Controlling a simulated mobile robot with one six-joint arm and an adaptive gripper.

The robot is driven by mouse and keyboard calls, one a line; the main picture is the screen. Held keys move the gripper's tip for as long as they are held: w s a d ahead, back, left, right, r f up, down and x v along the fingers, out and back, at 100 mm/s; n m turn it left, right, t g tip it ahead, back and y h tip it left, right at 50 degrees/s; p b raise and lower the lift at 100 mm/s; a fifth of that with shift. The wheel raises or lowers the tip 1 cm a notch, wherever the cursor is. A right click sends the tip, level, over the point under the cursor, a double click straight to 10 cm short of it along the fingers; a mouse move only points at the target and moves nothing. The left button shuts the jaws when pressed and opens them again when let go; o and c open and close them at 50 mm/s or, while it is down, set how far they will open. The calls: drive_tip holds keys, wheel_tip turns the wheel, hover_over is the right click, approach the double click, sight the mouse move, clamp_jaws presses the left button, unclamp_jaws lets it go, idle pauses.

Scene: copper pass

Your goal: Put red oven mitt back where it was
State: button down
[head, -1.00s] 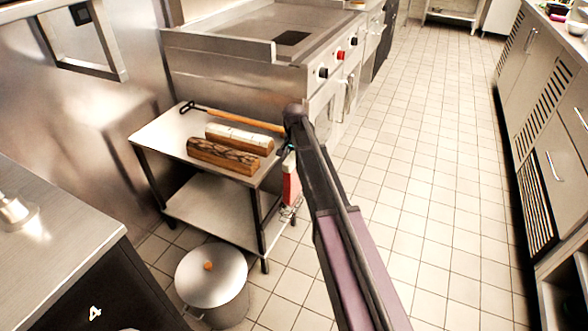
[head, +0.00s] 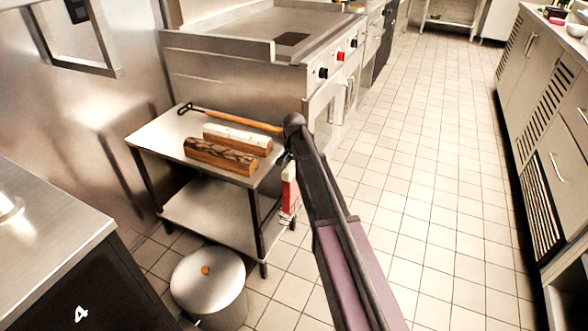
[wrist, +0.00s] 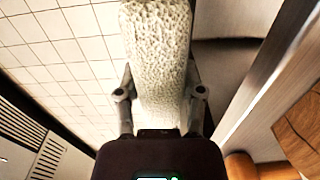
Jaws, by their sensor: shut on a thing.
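The red oven mitt (head: 290,196) shows in the head view as a small red shape beside the right end of a low steel table (head: 147,139). My arm hides part of it. In the wrist view a pale, bumpy-textured face, seemingly the mitt's (wrist: 158,55), runs up from between my fingers. My gripper (wrist: 160,92) is shut on it, one finger on each side. In the head view my gripper (head: 285,160) is mostly hidden behind my arm at the table's right edge. I cannot tell whether the mitt touches the table.
A pale log (head: 237,138), a brown log (head: 220,156) and a wood-handled hooked tool (head: 230,117) lie on the table. A lidded pot (head: 207,282) stands on the floor in front. A griddle (head: 245,70) stands behind. The tiled aisle (head: 430,190) to the right is clear.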

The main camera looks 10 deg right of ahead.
drive_tip(key=shift+c, duration=1)
unclamp_jaws()
drive_tip(key=shift+f, duration=0.1)
wheel_tip(320, 180, up, 2)
drive_tip(key=shift+r+p, duration=0.2)
drive_tip(key=shift+p, duration=1.05)
drive_tip(key=r+p, duration=0.3)
drive_tip(key=shift+s+a+r, duration=0.1)
drive_tip(key=shift+s+r, duration=0.15)
drive_tip(key=shift+s, duration=0.15)
wheel_tip(320, 180, up, 8)
drive_tip(key=p, duration=0.8)
drive_tip(key=shift+s, duration=0.15)
drive_tip(key=s+n, duration=0.7)
drive_tip(key=s, duration=2)
drive_tip(key=shift+s+d, duration=0.3)
drive_tip(key=shift+s, duration=0.1)
